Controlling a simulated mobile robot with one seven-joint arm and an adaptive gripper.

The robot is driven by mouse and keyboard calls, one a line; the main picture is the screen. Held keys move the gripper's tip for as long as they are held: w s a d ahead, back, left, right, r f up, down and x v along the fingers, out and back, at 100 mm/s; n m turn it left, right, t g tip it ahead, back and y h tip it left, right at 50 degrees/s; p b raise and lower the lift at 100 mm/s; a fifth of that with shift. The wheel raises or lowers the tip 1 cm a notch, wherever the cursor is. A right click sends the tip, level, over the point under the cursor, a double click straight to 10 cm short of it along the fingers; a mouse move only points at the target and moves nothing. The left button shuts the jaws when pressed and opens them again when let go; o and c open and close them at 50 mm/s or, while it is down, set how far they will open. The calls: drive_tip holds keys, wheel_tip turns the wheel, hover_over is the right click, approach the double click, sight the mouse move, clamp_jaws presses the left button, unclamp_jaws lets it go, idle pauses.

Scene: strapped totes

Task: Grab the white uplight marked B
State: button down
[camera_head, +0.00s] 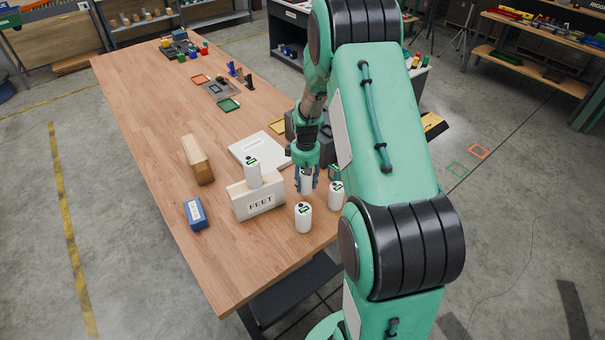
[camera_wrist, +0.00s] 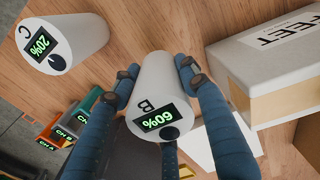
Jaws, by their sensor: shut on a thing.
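The white uplight marked B (camera_wrist: 155,82) is a white cylinder with a green 60% display and a black knob. In the head view my gripper (camera_head: 306,176) points down at the table's right side, around the uplight (camera_head: 306,186), partly hidden by the fingers. I cannot tell whether its base touches the table. Another white uplight, marked C (camera_wrist: 68,38) with a 20% display, stands apart from it in the wrist view.
Two more white uplights (camera_head: 303,218) (camera_head: 335,196) stand close by on the wooden table (camera_head: 150,100). Another uplight (camera_head: 252,172) stands on the FEET box (camera_head: 258,204). A blue box (camera_head: 195,214) and wooden block (camera_head: 197,160) lie further left.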

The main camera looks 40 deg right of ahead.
drive_tip(key=shift+s+a+r, duration=0.1)
drive_tip(key=shift+s+a, duration=0.3)
drive_tip(key=shift+s, duration=0.4)
drive_tip(key=shift+s+a+r, duration=0.1)
drive_tip(key=shift+s+a, duration=0.3)
drive_tip(key=shift+s, duration=0.35)
drive_tip(key=shift+s+a+r, duration=0.1)
drive_tip(key=shift+s+a, duration=0.3)
drive_tip(key=shift+s, duration=0.4)
